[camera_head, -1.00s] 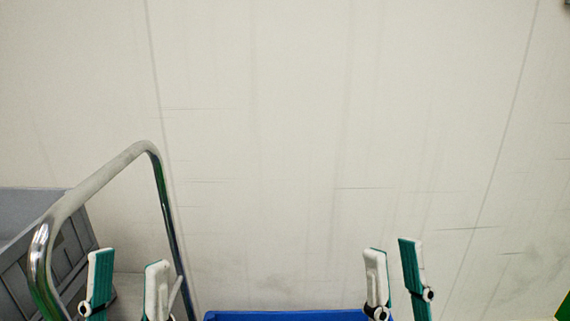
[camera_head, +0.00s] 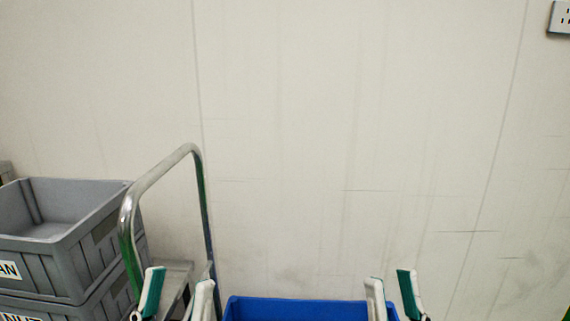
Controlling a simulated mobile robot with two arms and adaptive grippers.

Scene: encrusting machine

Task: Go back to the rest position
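My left gripper (camera_head: 177,296) is at the bottom edge, left of centre, with its two green-and-white fingers apart and nothing between them. My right gripper (camera_head: 391,296) is at the bottom edge, right of centre, with its fingers also apart and nothing seen between them. Only the upper parts of the fingers show; both arms are out of frame. The blue crate (camera_head: 300,304) lies between the two grippers at the bottom, with only its upper rim and part of its inside visible.
A metal cart handle (camera_head: 160,171) rises behind my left gripper. Grey crates (camera_head: 95,243) are stacked at the left. A pale wall (camera_head: 330,130) fills the background, with a socket plate (camera_head: 561,18) at the top right. The space above both grippers is clear.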

